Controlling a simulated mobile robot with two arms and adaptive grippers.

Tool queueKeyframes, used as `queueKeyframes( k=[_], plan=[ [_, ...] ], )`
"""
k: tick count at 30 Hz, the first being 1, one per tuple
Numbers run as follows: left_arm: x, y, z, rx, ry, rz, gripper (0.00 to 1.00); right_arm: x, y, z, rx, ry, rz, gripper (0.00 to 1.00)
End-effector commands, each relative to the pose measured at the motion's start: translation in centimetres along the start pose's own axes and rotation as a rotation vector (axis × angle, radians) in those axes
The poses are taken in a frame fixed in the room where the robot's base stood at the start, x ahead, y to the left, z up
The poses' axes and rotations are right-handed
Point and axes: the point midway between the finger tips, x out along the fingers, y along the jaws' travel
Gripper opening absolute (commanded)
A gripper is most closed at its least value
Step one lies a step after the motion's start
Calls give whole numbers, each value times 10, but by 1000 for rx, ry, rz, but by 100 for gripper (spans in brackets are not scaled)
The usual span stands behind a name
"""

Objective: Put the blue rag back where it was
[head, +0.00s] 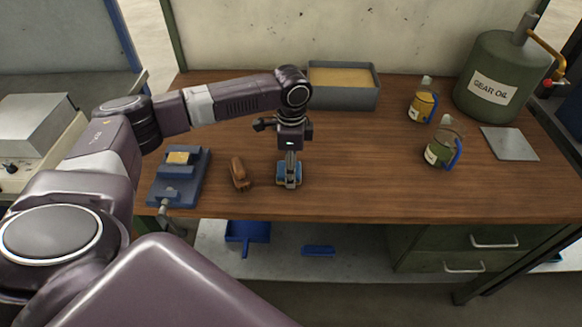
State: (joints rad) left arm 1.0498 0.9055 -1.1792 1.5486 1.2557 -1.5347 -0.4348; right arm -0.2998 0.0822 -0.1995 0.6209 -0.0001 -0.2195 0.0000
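A small blue piece, which looks like the folded blue rag (281,180), is at the front middle of the wooden workbench (370,190). My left gripper (290,178) points straight down over it, and its fingers overlap the blue piece in the picture. The fingers hide the middle of the rag. They look close together, but I cannot tell whether they grip it or whether it touches the bench. My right gripper is not in view.
Left of the rag lie a brown object (239,174) and a blue vise (178,180). Behind stands a grey tray (345,95) of tan material. To the right are two jugs (424,104) (440,148), a plate (510,143) and a gear oil can (490,80). The centre-right bench is clear.

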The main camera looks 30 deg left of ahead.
Motion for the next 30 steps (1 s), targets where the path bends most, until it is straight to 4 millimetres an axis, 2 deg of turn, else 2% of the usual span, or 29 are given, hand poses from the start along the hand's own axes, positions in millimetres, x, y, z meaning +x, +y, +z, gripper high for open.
queueKeyframes(
  k=[8,9,14,24,26,30],
  plan=[
    [1,0,0,0,1,1,29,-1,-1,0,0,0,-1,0],
    [2,0,0,1,1,1,50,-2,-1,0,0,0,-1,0],
    [2,0,0,0,1,0,66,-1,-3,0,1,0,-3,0],
    [-1,-1,0,0,1,-2,66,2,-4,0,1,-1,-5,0],
    [-7,-1,0,0,2,-2,66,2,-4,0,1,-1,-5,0],
    [-32,-1,-1,0,5,-4,66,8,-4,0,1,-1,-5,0]
  ],
)
